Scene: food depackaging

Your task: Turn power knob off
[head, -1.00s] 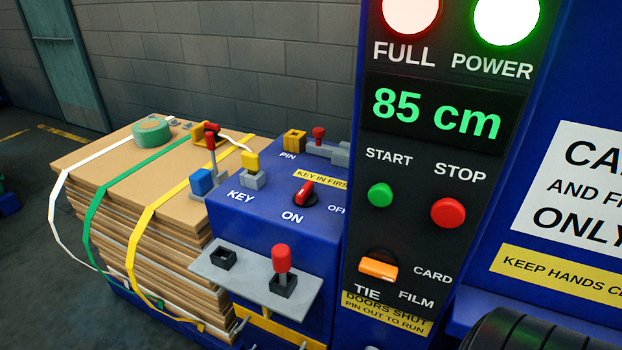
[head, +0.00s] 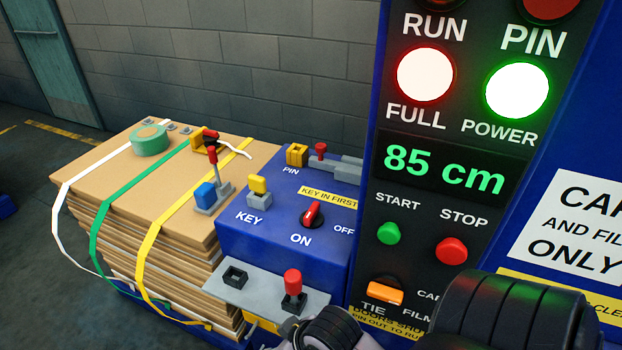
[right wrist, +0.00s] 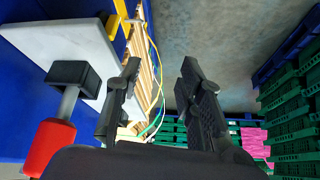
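The power knob (head: 312,214) is a small red handle on a dark round base, on top of the blue control box (head: 270,235). ON is printed below it and OFF to its right. Its handle slants between lower left and upper right; I cannot tell which label it points to. The POWER lamp (head: 517,90) is lit, with a green rim. My right gripper (right wrist: 160,64) is open, with nothing between its fingers in the right wrist view. Dark parts of my right arm show at the bottom of the head view, below and right of the knob. My left gripper is not in view.
A grey shelf (head: 258,291) with a red-topped lever (head: 293,284) juts out in front of the box. The black panel (head: 425,200) with START and STOP buttons rises at the right. A strapped cardboard stack (head: 165,255) stands at the left.

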